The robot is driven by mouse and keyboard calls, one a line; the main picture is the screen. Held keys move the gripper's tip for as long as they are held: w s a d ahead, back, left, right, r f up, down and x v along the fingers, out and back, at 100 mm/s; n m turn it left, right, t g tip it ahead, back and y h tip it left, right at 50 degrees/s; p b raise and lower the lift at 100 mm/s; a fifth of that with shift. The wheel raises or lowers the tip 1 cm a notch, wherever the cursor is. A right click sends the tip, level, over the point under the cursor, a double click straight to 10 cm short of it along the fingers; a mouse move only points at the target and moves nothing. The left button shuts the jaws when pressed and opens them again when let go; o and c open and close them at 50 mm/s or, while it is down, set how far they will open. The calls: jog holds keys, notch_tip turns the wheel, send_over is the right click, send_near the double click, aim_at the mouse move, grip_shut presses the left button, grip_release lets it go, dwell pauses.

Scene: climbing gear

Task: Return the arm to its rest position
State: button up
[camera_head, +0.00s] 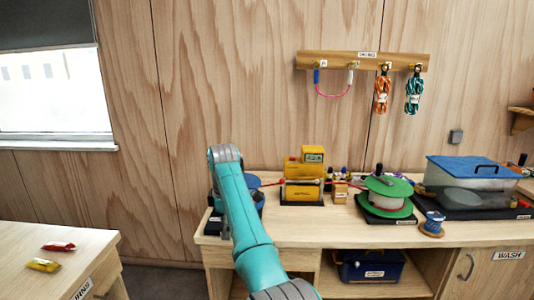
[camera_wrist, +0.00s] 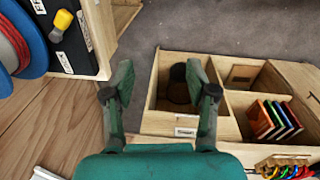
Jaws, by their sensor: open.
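My arm (camera_head: 250,225) is teal with grey joints and reaches up from the bottom of the head view, over the left part of the workbench. Its end is hidden from the head camera, so my gripper does not show there. In the wrist view my gripper (camera_wrist: 160,92) has its two fingers spread wide apart. Nothing is between them. Beyond the fingers are the grey floor (camera_wrist: 225,32) and an open wooden compartment box (camera_wrist: 190,122).
The workbench (camera_head: 330,233) holds a yellow device (camera_head: 304,172), a green-flanged spool (camera_head: 388,187) and a blue-lidded bin (camera_head: 472,170). A wall rack (camera_head: 340,61) holds cords. Two packets, red (camera_head: 58,246) and yellow (camera_head: 43,265), lie on the left table (camera_head: 85,245). Colored slabs (camera_wrist: 273,120) stand in the box.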

jog(key=s+d+f+m+t, duration=0.15)
jog(key=d+f, duration=0.25)
jog(key=f, duration=1)
jog(key=s+d+f+m+t, duration=0.1)
jog(key=s+d+f+m, duration=0.2)
jog(key=f, duration=1.2)
jog(key=s+d+f+m+t+y, duration=0.1)
jog(key=s+d+f+m+t, duration=0.1)
jog(key=s+d+f, duration=0.55)
jog(key=s+d+f+m+t, duration=0.2)
jog(key=s+d+f, duration=0.3)
jog(key=s+f, duration=0.5)
jog(key=s+d+r+m+t, duration=0.2)
jog(key=s+d+r+m, duration=0.15)
jog(key=s, duration=0.95)
jog(key=s+d+r+m+t, duration=0.2)
jog(key=s+d+r, duration=0.15)
jog(key=s, duration=0.95)
jog(key=s+d+r+m+t, duration=0.1)
jog(key=s+d+r+m, duration=0.1)
jog(key=s+r, duration=0.6)
jog(key=s+d+r+m+t+h, duration=0.1)
jog(key=s+r+m+t, duration=0.1)
jog(key=s+r, duration=0.7)
notch_tip(320, 180, up, 6)
jog(key=shift+s+d+r, duration=0.15)
jog(key=shift+d+r, duration=0.1)
jog(key=shift+d, duration=0.15)
